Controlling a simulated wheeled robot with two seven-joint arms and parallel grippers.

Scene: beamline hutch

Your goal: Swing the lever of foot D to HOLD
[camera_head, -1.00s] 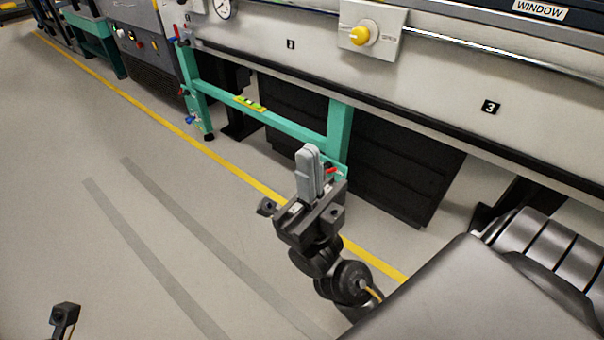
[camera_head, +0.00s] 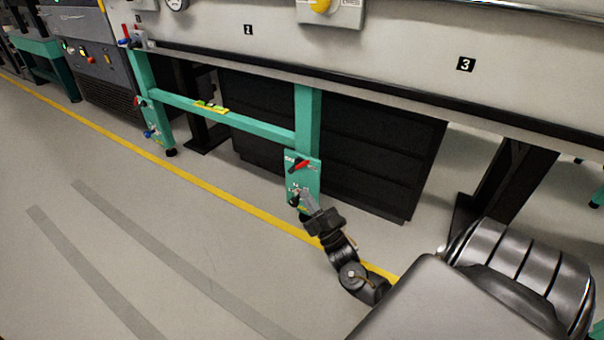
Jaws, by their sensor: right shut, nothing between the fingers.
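A green support frame (camera_head: 220,117) stands under the bench. Its near right leg carries a green plate (camera_head: 311,181) with a red lever (camera_head: 300,165) beside white marking. The lettering is too small for me to tell which foot is D or where HOLD is. My right gripper (camera_head: 307,199) is shut and empty, with its grey fingers in front of the plate's lower part, below the red lever. The fingers partly hide a small dark fitting (camera_head: 293,199) there; I cannot tell whether they touch it. My left gripper is not in view.
The far left leg (camera_head: 150,105) has a red and a blue handle. A yellow-green level (camera_head: 211,107) lies on the crossbar. Dark cabinets (camera_head: 370,150) stand behind the frame. A yellow line (camera_head: 215,190) crosses the open floor in front.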

